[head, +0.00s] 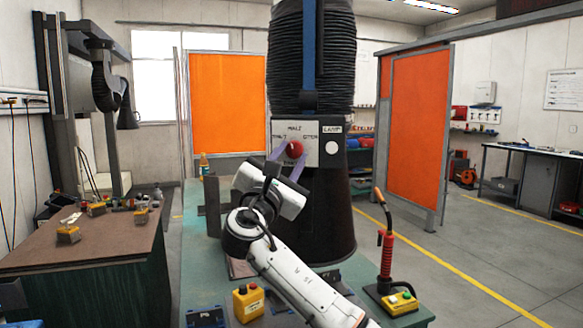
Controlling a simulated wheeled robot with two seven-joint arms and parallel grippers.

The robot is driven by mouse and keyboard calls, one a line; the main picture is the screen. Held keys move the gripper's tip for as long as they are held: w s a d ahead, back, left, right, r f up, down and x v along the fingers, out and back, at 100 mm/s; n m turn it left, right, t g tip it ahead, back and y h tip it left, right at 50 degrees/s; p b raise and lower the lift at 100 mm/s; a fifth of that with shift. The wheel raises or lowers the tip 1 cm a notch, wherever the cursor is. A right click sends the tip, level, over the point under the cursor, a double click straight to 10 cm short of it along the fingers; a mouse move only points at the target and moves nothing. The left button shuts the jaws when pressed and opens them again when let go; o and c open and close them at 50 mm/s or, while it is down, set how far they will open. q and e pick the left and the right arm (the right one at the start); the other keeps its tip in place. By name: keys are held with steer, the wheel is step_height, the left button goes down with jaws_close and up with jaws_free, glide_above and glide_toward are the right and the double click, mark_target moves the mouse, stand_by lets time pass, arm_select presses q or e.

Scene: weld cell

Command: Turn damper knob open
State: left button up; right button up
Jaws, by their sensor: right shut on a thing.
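The damper knob (293,149) is a red round knob on a light labelled plate (326,158) fixed to the front of a dark column. My right gripper (291,158) is at the knob, its two purple-tinted fingers on either side of it, shut on it. The plate has lettering above and beside the knob, with "SHUT" to the left and what looks like "OPEN" to the right. The knob's lower part and any pointer mark are hard to make out. My left gripper is not in view.
A white round button (332,147) sits right of the knob under a "LAMP" label. A red-handled torch (386,250) stands on the green bench at right. A yellow button box (248,301) lies at the front. An orange bottle (204,165) stands at the back left.

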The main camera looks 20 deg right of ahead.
steer(key=m+g, duration=0.1)
steer(key=m, duration=0.1)
steer(key=shift+a+m+h, duration=0.15)
steer(key=shift+m+h, duration=0.15)
steer(key=m, duration=0.1)
steer(key=m+g, duration=0.1)
steer(key=m, duration=0.1)
steer(key=shift+w+a+r+h, duration=0.1)
steer(key=shift+r+h, duration=0.1)
steer(key=shift+h, duration=0.1)
steer(key=m, duration=0.1)
steer(key=m+g, duration=0.1)
steer(key=m, duration=0.1)
steer(key=m+g+p, duration=0.1)
steer(key=shift+r, duration=0.3)
steer(key=shift+r+m+g+y+p, duration=0.1)
steer(key=shift+m+g+y+p, duration=0.45)
steer(key=shift+m, duration=1.25)
steer(key=shift+m+p, duration=0.3)
steer(key=shift+p, duration=0.05)
steer(key=o, duration=1.1)
steer(key=shift+c, duration=0.2)
steer(key=shift+a, duration=0.1)
